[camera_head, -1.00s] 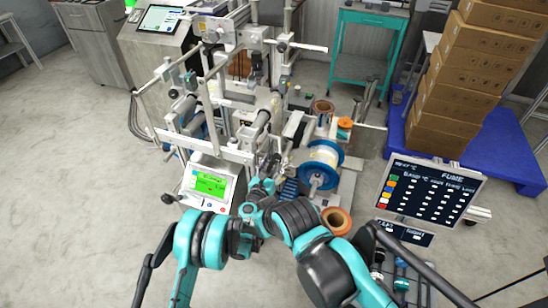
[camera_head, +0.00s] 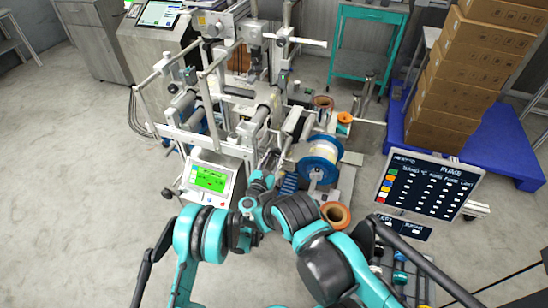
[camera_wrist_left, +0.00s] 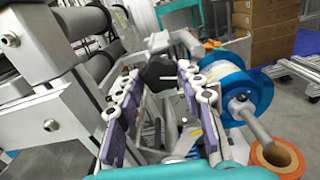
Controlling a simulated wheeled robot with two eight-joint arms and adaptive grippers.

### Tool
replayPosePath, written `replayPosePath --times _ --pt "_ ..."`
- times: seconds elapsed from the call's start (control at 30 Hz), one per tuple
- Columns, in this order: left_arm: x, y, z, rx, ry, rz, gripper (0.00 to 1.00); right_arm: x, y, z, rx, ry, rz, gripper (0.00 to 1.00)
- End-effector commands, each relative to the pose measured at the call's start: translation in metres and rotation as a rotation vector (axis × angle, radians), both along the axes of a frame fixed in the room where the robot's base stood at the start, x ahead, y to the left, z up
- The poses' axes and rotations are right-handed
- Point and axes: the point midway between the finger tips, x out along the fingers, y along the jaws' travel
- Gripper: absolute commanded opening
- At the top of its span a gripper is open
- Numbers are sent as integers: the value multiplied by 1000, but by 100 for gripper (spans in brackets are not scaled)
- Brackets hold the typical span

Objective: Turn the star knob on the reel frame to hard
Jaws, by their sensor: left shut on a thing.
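The star knob (camera_wrist_left: 157,74) is a dark, lobed knob on the reel frame (camera_head: 205,140). In the left wrist view it sits between the far ends of my left gripper's fingers. My left gripper (camera_wrist_left: 160,88) has purple-padded fingers and is shut on the knob. In the head view my left gripper (camera_head: 272,162) is small and reaches in at the frame's lower right side, beside the blue-rimmed reel (camera_head: 320,158). The knob is hidden there, and its marking cannot be read. My right gripper is not in view.
A small screen with a green display (camera_head: 210,178) stands left of the gripper. An orange-brown ring (camera_head: 336,214) lies at its lower right. A black FUME board (camera_head: 430,188) stands farther right, before stacked cartons (camera_head: 455,75). The floor at left is clear.

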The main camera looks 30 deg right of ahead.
Motion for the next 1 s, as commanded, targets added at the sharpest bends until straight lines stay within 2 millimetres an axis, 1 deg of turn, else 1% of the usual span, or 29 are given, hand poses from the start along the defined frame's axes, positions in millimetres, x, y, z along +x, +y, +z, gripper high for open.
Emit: replayPosePath --times 1.0 --pt "1 0 1 619 -725 0 9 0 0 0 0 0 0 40"
